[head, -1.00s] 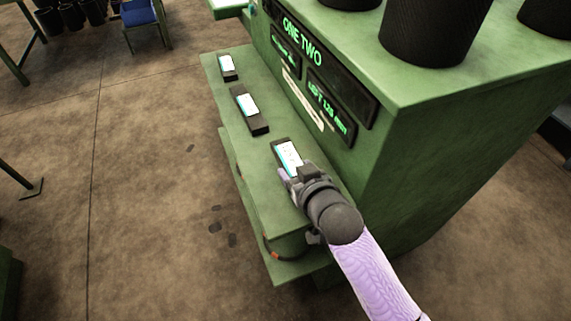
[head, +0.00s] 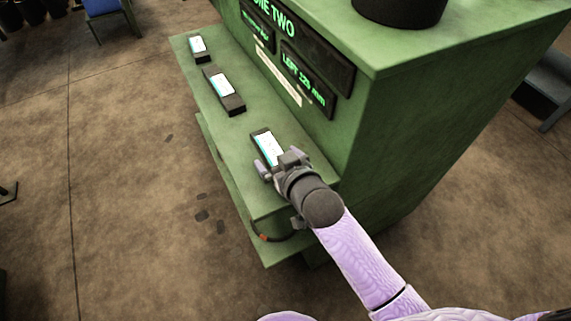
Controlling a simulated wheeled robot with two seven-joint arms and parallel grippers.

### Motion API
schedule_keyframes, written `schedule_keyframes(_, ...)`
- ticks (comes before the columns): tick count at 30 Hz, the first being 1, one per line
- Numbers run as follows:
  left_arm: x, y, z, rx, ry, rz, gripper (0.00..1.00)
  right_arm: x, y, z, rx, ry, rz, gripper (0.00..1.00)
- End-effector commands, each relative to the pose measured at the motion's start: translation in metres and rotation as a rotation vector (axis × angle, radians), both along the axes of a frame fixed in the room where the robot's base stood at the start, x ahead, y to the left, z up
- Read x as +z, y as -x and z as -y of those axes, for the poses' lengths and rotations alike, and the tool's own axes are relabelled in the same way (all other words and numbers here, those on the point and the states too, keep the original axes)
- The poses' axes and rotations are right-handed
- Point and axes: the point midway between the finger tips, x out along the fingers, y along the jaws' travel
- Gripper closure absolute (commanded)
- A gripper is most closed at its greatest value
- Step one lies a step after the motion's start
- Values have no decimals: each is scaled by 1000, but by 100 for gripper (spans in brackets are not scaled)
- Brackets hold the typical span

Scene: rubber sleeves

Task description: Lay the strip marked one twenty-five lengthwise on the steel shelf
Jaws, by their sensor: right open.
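Three dark strips with white and cyan labels lie in a row on the green ledge (head: 242,140). The far strip (head: 197,48) is the smallest, the middle strip (head: 228,97) is longer, and the near strip (head: 265,144) lies at my right gripper. The print on the labels is too small to read. My right gripper (head: 275,163) is open, with its fingers on either side of the near strip's lower end; I cannot tell whether they touch it. My left gripper is not in view. I cannot identify the steel shelf.
The ledge runs along a green cabinet (head: 400,150) with dark display panels reading "LEFT 125 mm" (head: 307,80). A black cylinder (head: 400,8) stands on top. A grey stepped object (head: 546,98) is at the right. A cable (head: 268,237) hangs below the ledge.

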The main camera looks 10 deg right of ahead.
Motion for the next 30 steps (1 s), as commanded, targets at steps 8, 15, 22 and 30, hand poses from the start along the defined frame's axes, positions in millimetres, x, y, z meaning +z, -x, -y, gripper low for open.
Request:
schedule_keyframes(8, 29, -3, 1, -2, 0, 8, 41, 29, 56, 18, 0, 1, -3, 0)
schedule_keyframes(15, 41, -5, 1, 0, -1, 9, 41, 44, 99, 32, -1, 0, -2, 0)
schedule_keyframes(22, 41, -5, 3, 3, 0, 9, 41, 38, 105, 35, -4, 8, -17, 0)
schedule_keyframes(30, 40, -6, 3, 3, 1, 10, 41, -180, 209, 92, -73, 213, -579, 0)
